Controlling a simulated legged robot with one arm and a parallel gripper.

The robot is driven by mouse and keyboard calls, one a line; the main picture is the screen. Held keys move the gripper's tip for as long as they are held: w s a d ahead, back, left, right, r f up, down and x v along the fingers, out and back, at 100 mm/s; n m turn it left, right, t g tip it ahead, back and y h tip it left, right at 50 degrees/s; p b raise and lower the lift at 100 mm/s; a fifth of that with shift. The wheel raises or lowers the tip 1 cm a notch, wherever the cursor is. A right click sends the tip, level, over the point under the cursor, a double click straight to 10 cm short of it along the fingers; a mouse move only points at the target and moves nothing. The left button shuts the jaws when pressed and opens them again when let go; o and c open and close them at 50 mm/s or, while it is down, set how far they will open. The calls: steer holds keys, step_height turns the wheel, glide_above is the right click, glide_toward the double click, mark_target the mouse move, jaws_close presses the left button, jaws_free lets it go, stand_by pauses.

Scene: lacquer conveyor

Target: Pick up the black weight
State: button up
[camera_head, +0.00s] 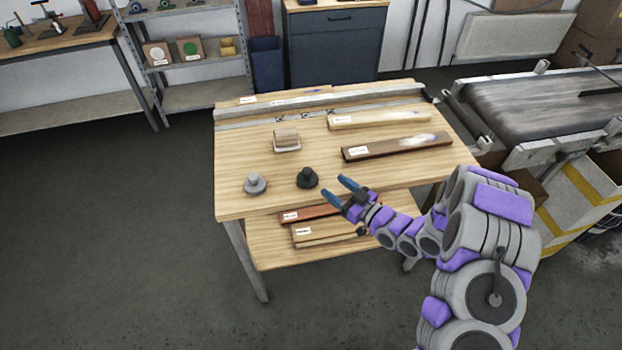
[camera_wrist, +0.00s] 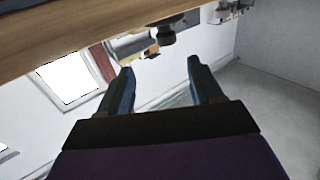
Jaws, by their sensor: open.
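The black weight (camera_head: 307,178), a round base with a knob on top, stands upright near the front edge of the wooden table (camera_head: 240,204). In the wrist view, which looks roughly upside down, a dark knobbed shape that appears to be the black weight (camera_wrist: 162,37) shows beyond the fingertips. My gripper (camera_head: 337,189) is open and empty, with its blue fingers pointing left toward the weight from just right of it, apart from it. Both fingers (camera_wrist: 161,66) also show spread in the wrist view.
A grey weight (camera_head: 255,184) stands left of the black one. Behind are a small block on a tray (camera_head: 287,141), a dark plank (camera_head: 384,149) and a pale plank (camera_head: 372,119). A lower shelf holds boards (camera_head: 328,234). A conveyor (camera_head: 530,105) stands right.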

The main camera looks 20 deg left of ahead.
mark_target(303, 170)
steer(key=x, duration=0.5)
steer(key=s+b+x, duration=0.1)
steer(key=x, duration=0.2)
steer(key=shift+a+f, duration=0.2)
steer(key=shift+f, duration=0.15)
steer(key=shift+w+a, duration=0.1)
steer(key=shift+w+d+r, duration=0.1)
steer(key=shift+d+r, duration=0.1)
steer(key=shift+d, duration=0.15)
steer(key=a, duration=0.1)
steer(key=w+a+b, duration=0.1)
steer(key=a, duration=0.1)
steer(key=a+f, duration=0.1)
steer(key=a, duration=0.1)
steer(key=shift+w+f+b, duration=0.1)
steer(key=shift+w+b, duration=0.05)
steer(key=shift+b, duration=0.2)
steer(key=shift+w+a, duration=0.2)
steer(key=shift+a, duration=0.25)
steer(key=shift+d, duration=0.5)
steer(key=shift+d+r, duration=0.2)
steer(key=shift+r, duration=0.05)
steer(key=shift+c, duration=1)
steer(key=shift+a+f, duration=0.15)
steer(key=shift+a, duration=0.35)
steer(key=c, duration=0.6)
steer(key=shift+d, duration=0.2)
jaws_close()
